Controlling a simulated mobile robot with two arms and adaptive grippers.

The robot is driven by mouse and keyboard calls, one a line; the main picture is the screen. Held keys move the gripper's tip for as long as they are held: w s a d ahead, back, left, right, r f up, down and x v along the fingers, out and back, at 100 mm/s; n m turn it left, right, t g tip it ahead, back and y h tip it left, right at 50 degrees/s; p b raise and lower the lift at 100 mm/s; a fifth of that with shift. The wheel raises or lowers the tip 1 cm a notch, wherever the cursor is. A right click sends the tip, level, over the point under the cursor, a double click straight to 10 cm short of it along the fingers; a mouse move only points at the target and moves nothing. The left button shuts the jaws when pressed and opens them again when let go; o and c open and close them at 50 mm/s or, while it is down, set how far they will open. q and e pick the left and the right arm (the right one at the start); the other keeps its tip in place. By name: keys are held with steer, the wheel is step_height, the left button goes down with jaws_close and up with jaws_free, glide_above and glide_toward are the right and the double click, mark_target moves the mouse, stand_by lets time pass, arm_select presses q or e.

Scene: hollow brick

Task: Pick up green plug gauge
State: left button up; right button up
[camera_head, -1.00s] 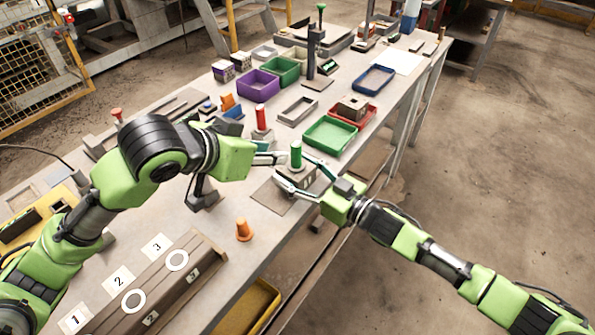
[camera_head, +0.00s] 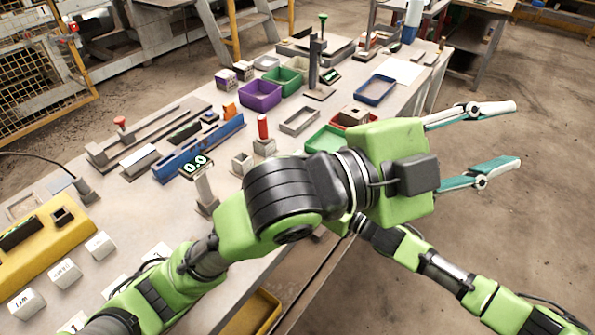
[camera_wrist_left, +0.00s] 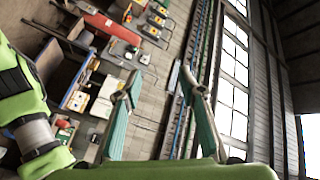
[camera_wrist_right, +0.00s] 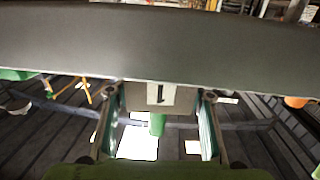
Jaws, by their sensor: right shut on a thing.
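The green plug gauge is hidden in the head view, where my left arm covers that spot. In the right wrist view a green piece (camera_wrist_right: 157,124), probably the gauge, shows below a grey block labelled 1 (camera_wrist_right: 135,97). My right gripper (camera_wrist_right: 158,98) has its fingers on both sides of this block and is shut on it. My right gripper is hidden behind my left arm in the head view. My left gripper (camera_head: 517,135) is open and empty, out past the table's right side. Its two spread fingers also show in the left wrist view (camera_wrist_left: 160,82).
A red plug gauge (camera_head: 263,127) stands in a block beside my left arm. A green tray (camera_head: 325,140), purple bin (camera_head: 260,95) and blue tray (camera_head: 375,88) lie beyond. A display reading 0.0 (camera_head: 195,166) stands left of my arm. Open floor (camera_head: 540,220) lies at right.

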arm_select(q)
steer(key=s+d+r+m+h, duration=0.2)
steer(key=s+r+m+h, duration=0.1)
steer(key=r+m, duration=0.35)
steer(key=w+a+f+t+y, duration=0.1)
steer(key=w+f+t+y, duration=0.25)
steer(key=w+t, duration=0.2)
steer(key=m+t+y, duration=0.3)
steer(key=t+y, duration=0.4)
steer(key=y, duration=1.2)
glide_toward(298, 153)
steer(key=w+a+f, duration=0.1)
steer(key=w, duration=0.4)
steer(key=shift+w+r, duration=0.15)
steer(key=shift+w, duration=2.35)
jaws_close()
